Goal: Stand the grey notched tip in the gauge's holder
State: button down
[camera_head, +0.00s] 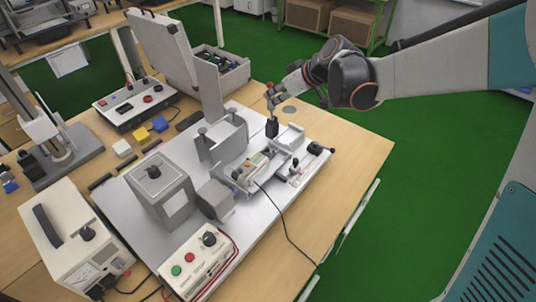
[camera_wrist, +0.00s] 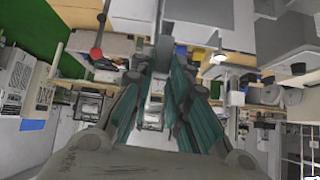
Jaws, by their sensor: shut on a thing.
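My gripper (camera_wrist: 165,62) fills the middle of the wrist view, with its green-sided fingers drawn together at the tips. A small grey piece (camera_wrist: 166,44) shows at the fingertips and looks like the notched tip; its notch cannot be made out. In the head view my gripper (camera_head: 271,100) is above the back right part of the light metal plate. The held piece stands clear of the gauge.
A grey box-shaped unit (camera_head: 160,190) and a control box with red and green buttons (camera_head: 199,262) stand left of the gauge. An open case (camera_head: 224,75) lies behind. A black cable (camera_head: 283,222) runs over the front edge. The table's right end (camera_head: 365,150) is bare.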

jog(key=shift+n, duration=0.6)
jog(key=f+b, duration=0.2)
jog(key=f, duration=0.4)
jog(key=f+b, duration=0.2)
jog(key=f, duration=0.4)
jog(key=a+f+b, duration=0.1)
jog(key=f+b, duration=0.1)
jog(key=f, duration=0.5)
jog(key=shift+b, duration=0.35)
jog(key=shift+f+b, duration=0.4)
jog(key=shift+f, duration=0.2)
jog(key=c, duration=1.5)
grip_release()
jog(key=shift+c, duration=0.2)
